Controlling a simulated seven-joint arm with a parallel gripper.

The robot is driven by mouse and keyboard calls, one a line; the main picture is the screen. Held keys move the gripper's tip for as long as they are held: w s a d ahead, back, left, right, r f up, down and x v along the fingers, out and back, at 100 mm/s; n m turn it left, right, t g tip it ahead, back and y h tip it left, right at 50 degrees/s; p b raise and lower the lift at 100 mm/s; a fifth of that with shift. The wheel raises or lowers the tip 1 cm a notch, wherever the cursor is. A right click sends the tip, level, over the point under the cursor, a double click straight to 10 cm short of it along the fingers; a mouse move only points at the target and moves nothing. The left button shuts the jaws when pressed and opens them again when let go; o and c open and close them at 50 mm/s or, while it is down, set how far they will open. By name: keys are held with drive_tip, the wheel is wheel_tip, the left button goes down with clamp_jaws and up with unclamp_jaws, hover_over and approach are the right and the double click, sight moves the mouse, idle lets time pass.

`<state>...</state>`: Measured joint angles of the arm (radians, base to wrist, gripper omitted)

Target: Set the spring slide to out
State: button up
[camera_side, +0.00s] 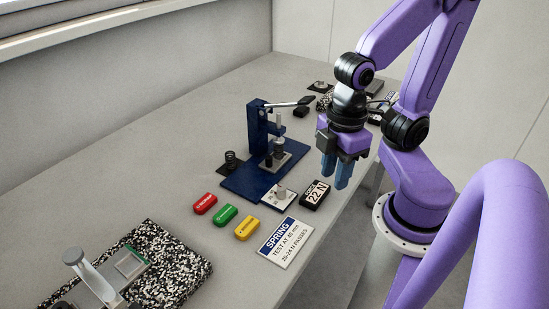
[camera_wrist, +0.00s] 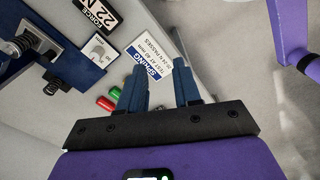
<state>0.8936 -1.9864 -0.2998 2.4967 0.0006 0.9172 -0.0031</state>
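A blue spring press (camera_side: 258,135) with a lever stands on a blue base plate, and a grey metal block (camera_side: 284,160) sits under its plunger. A dark coil spring (camera_side: 231,160) stands on a dark pad beside it. I cannot tell for sure which part is the spring slide. My gripper (camera_side: 335,182) hangs in the air right of the press, its blue fingers apart and empty; they also show in the wrist view (camera_wrist: 161,72).
A black-framed force display (camera_side: 315,194) reads 22 N. A spring test card (camera_side: 285,242) lies in front. Red (camera_side: 205,203), green (camera_side: 225,215) and yellow (camera_side: 247,228) labelled blocks lie left of it. A speckled slab (camera_side: 180,262) is at lower left.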

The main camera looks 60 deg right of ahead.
drive_tip(key=w+d+r+m+g+h, duration=0.2)
drive_tip(key=w+m+h, duration=0.1)
drive_tip(key=w, duration=2.1)
drive_tip(key=g, duration=0.1)
approach(267, 157)
drive_tip(key=shift+m+h, duration=0.3)
drive_tip(key=x, duration=0.9)
drive_tip(key=shift+s+a+f, duration=0.15)
drive_tip(key=shift+f, duration=0.2)
clamp_jaws()
